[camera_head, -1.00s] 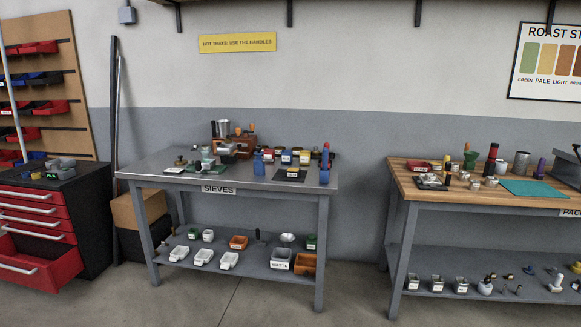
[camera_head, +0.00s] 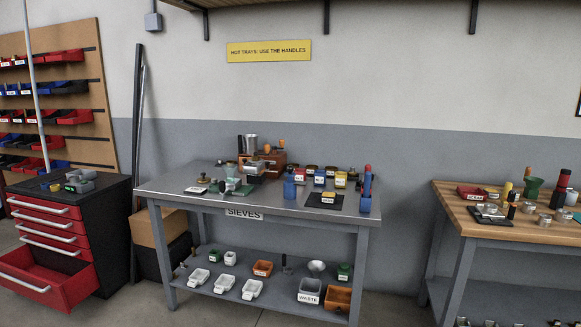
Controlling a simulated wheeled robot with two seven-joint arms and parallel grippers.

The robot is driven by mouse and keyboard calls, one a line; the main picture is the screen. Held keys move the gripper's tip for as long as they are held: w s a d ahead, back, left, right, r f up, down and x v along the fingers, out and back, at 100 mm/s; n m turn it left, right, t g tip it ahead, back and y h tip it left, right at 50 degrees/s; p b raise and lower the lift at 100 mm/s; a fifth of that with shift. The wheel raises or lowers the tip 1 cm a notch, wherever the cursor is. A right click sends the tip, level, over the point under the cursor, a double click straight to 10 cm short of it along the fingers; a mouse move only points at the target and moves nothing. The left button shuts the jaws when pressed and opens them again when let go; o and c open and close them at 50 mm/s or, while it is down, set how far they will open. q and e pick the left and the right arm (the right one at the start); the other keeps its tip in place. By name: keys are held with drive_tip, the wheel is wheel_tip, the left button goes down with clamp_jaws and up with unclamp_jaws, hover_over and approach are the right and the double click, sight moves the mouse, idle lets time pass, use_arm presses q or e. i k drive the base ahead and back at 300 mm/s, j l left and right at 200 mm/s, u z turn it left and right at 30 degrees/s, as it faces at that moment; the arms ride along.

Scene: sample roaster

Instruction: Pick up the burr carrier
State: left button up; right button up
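I cannot tell which small item is the burr carrier; none is labelled so at this size. Small machine-like items stand on the grey metal table (camera_head: 300,206) marked SIEVES. Among them are a green and grey device (camera_head: 233,184) at its left and a brown wooden box (camera_head: 270,161) with orange knobs at the back. Grey metal parts (camera_head: 80,181) lie on top of the black and red drawer cabinet (camera_head: 109,192) at the left. Neither of my grippers is in view.
The cabinet's bottom red drawer (camera_head: 46,280) is pulled out. A wooden-topped table (camera_head: 460,212) with jars and tools stands at the right. White trays (camera_head: 225,281) and bins sit on the lower shelf. Floor shows between the tables.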

sight(289, 185)
drive_tip(key=i+j+z, duration=0.1)
drive_tip(key=i, duration=0.35)
drive_tip(key=i+j+z, duration=0.1)
drive_tip(key=i+j, duration=0.15)
drive_tip(key=i, duration=0.2)
drive_tip(key=i+j, duration=0.25)
drive_tip(key=i, duration=0.2)
drive_tip(key=i+j+z, duration=0.15)
drive_tip(key=i, duration=0.25)
